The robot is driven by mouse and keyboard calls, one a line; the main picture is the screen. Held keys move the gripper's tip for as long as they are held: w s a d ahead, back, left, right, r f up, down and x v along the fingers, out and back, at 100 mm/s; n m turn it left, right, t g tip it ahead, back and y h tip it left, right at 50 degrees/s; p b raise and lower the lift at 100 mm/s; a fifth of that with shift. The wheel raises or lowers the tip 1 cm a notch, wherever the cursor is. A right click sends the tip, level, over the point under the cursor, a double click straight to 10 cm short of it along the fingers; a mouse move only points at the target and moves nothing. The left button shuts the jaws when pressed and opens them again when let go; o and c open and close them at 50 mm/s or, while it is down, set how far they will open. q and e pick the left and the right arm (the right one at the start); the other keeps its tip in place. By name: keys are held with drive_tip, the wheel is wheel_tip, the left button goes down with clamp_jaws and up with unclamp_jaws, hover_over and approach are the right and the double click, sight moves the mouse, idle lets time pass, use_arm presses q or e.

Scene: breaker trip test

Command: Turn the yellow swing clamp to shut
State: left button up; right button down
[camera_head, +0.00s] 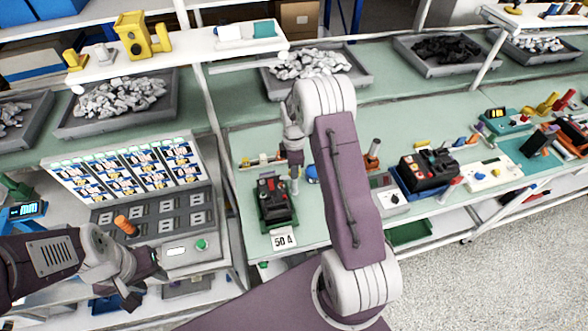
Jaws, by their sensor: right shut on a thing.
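A black breaker (272,188) with red parts sits in a dark green stand on the bench, behind a "50 A" label (284,240). My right gripper (294,157) points down just behind and right of the breaker. It is shut on a small part there, mostly hidden by the fingers. A short pale post (295,186) shows just below the fingertips. I cannot clearly make out the yellow swing clamp or its angle. My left gripper (146,280) is open and empty, in front of the grey test panel (172,214).
An orange-handled lever (125,225) and a green button (202,244) are near my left gripper. Another black breaker unit (430,168) stands right of my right arm. Grey trays of parts (312,66) line the back. A yellow device (143,38) is on the upper shelf.

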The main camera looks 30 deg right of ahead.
drive_tip(key=shift+w+r+n, duration=0.1)
drive_tip(key=shift+r+n, duration=0.05)
drive_tip(key=shift+n, duration=0.65)
drive_tip(key=shift+d, duration=0.1)
drive_tip(key=c, duration=1.5)
unclamp_jaws()
drive_tip(key=shift+o, duration=0.3)
drive_tip(key=shift+r, duration=0.4)
wheel_tip(320, 180, up, 8)
drive_tip(key=shift+r+b, duration=0.1)
drive_tip(key=shift+b, duration=0.7)
